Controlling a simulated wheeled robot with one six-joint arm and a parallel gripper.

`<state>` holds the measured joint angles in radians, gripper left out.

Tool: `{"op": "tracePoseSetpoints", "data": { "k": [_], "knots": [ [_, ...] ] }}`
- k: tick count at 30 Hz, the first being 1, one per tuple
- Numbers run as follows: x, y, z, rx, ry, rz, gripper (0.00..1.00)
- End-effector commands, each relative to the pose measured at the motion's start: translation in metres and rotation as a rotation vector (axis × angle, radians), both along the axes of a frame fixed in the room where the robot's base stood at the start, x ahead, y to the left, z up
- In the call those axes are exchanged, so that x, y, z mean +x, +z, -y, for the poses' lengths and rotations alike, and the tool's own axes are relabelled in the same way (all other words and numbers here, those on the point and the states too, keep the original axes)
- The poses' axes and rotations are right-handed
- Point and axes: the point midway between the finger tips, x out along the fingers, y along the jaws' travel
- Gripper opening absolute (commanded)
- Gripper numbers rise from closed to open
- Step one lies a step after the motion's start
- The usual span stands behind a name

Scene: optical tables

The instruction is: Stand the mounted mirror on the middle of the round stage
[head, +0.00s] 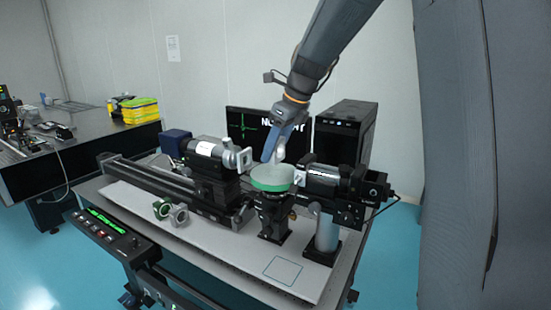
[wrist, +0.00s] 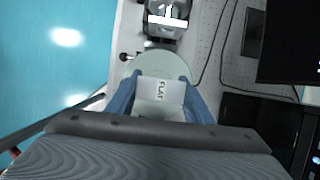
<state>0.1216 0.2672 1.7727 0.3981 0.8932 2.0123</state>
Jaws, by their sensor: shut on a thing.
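My gripper (head: 272,156) reaches down over the round stage and is shut on the mounted mirror. In the wrist view, my gripper's two blue fingers (wrist: 158,80) flank the mirror's pale block (wrist: 160,91), which is marked "FLAT". In the head view only a small whitish part of the mirror (head: 281,154) shows by the fingers. The round stage, a pale disc with a green rim (head: 270,187), lies below it; its disc also shows in the wrist view (wrist: 150,62). I cannot tell whether the mirror touches the stage.
A black cylindrical instrument (head: 330,180) stands close right of the stage, and another barrel unit (head: 205,157) on a rail stands left. A monitor (head: 243,127) and computer tower (head: 345,130) stand behind. Ring mounts (head: 170,211) and an outlined square (head: 283,270) are on the bench.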

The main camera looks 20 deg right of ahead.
Motion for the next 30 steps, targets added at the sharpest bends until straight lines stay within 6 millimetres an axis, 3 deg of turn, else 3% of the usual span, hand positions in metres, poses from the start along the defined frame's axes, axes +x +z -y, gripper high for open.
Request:
{"op": "tracePoseSetpoints", "data": {
  "k": [9,20,21,23,24,30],
  "knots": [
    [-0.001,-0.035,0.002,-0.001,-0.004,-0.002,0.19],
    [0.000,-0.040,0.002,-0.001,-0.004,0.000,0.19],
    [0.000,-0.040,0.002,-0.001,-0.004,0.000,0.52],
    [0.000,-0.040,0.002,-0.001,-0.004,0.000,0.62],
    [0.000,-0.040,0.002,-0.001,-0.004,0.000,0.65],
    [0.000,-0.039,0.002,-0.001,-0.004,0.000,0.65]
  ]
}}
